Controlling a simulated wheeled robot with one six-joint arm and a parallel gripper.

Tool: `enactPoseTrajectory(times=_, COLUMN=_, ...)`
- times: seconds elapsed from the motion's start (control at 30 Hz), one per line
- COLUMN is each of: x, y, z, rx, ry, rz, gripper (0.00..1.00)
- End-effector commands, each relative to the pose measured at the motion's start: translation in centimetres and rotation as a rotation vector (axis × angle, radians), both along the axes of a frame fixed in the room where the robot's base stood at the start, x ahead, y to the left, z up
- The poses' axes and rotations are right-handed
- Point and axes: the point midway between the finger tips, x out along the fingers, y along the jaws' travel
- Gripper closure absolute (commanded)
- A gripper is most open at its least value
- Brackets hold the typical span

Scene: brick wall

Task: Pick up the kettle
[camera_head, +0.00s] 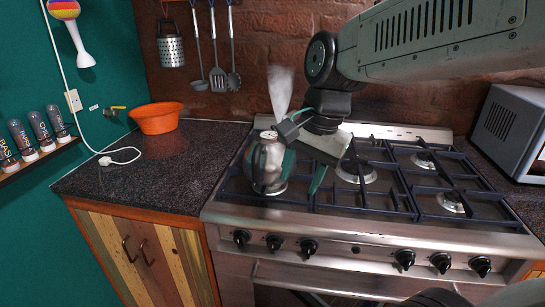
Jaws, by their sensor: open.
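The kettle (266,160) is a shiny metal vessel with a dark handle, standing upright at the left side of the stove (330,223). White steam (281,88) rises above it. My gripper (303,172) reaches down from the upper right, just to the right of the kettle. Its jaws are open, with a greenish finger angled down over the burner grate. My gripper partly overlaps the kettle's right side in this view, so I cannot tell whether they touch.
An orange bowl (156,119) sits on the dark counter (150,170) to the left. Utensils (217,75) and a grater (171,48) hang on the brick wall. A microwave (508,130) stands at right. The counter's front part is clear.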

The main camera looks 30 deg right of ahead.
Motion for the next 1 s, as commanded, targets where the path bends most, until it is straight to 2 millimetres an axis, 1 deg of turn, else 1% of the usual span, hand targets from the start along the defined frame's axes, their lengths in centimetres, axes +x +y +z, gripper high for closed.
enactPoseTrajectory(times=0.03, x=2.6, y=-0.1, z=-0.2, rx=0.055, ry=0.027, rz=-0.180, gripper=0.56)
enactPoseTrajectory(times=0.07, x=4.0, y=-0.2, z=-0.3, rx=0.089, ry=0.039, rz=-0.291, gripper=0.56)
enactPoseTrajectory(times=0.1, x=5.8, y=-0.3, z=-0.4, rx=0.133, ry=0.058, rz=-0.435, gripper=0.56)
enactPoseTrajectory(times=0.2, x=9.9, y=-0.7, z=-0.9, rx=0.234, ry=0.108, rz=-0.757, gripper=0.56)
enactPoseTrajectory(times=0.3, x=13.0, y=-1.1, z=-1.6, rx=0.311, ry=0.153, rz=-1.004, gripper=0.56)
enactPoseTrajectory(times=0.33, x=13.8, y=-1.2, z=-1.8, rx=0.329, ry=0.163, rz=-1.059, gripper=0.56)
enactPoseTrajectory(times=0.4, x=14.9, y=-1.4, z=-2.1, rx=0.360, ry=0.185, rz=-1.159, gripper=0.56)
enactPoseTrajectory(times=0.53, x=16.0, y=-1.5, z=-2.5, rx=0.390, ry=0.204, rz=-1.250, gripper=0.56)
enactPoseTrajectory(times=0.87, x=17.1, y=-0.2, z=-5.8, rx=0.392, ry=0.209, rz=-1.262, gripper=0.56)
enactPoseTrajectory(times=1.0, x=17.8, y=0.7, z=-7.7, rx=0.392, ry=0.209, rz=-1.261, gripper=0.56)
